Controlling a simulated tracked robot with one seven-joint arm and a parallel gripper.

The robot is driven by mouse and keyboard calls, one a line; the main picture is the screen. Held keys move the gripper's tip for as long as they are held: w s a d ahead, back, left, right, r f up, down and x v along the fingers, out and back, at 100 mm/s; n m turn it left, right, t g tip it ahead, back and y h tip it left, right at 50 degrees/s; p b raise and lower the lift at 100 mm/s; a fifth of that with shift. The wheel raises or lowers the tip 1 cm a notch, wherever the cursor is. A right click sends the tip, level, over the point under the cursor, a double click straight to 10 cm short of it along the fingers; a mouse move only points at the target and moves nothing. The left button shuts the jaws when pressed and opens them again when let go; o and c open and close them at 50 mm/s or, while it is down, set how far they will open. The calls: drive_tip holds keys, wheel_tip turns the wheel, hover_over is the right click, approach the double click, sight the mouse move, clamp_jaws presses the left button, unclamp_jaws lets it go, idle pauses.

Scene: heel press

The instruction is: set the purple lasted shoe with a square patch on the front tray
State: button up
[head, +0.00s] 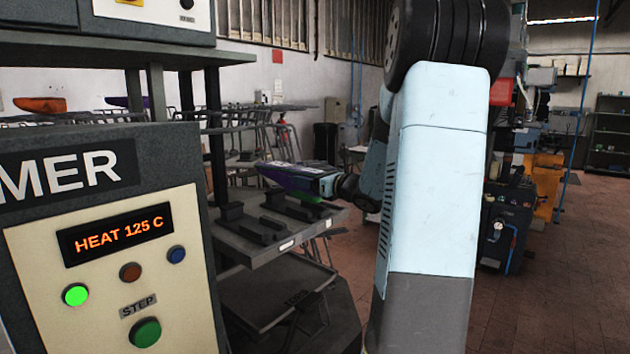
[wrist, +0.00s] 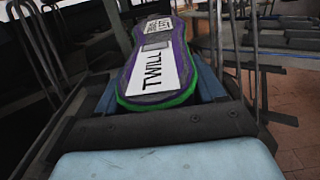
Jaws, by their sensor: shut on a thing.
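The purple lasted shoe (head: 283,181) is held in my gripper (head: 322,184) above the tray (head: 272,250) at the front of the machine. In the wrist view the purple shoe (wrist: 127,82) points away from me between the fingers of my gripper (wrist: 160,95). It has a green edge, a white strip reading TWILL and a grey square patch. The tray has dark raised blocks on it and a small pale label on its front edge. In the head view the shoe looks a little above these blocks; the exact gap is hard to tell.
The machine's control panel (head: 110,262) reads HEAT 125 C and stands close on the left. A dark post (head: 215,130) rises beside the tray. A lower shelf (head: 262,296) lies beneath it. An orange shoe (head: 40,104) sits on a rack behind. Open floor lies to the right.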

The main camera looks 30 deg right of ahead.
drive_tip(key=shift+w+f, duration=0.1)
drive_tip(key=shift+w, duration=0.15)
drive_tip(key=shift+f, duration=1.25)
drive_tip(key=shift+f, duration=0.6)
drive_tip(key=o, duration=1.8)
drive_tip(key=shift+s+f, duration=0.1)
drive_tip(key=v, duration=1.3)
drive_tip(key=shift+s, duration=0.35)
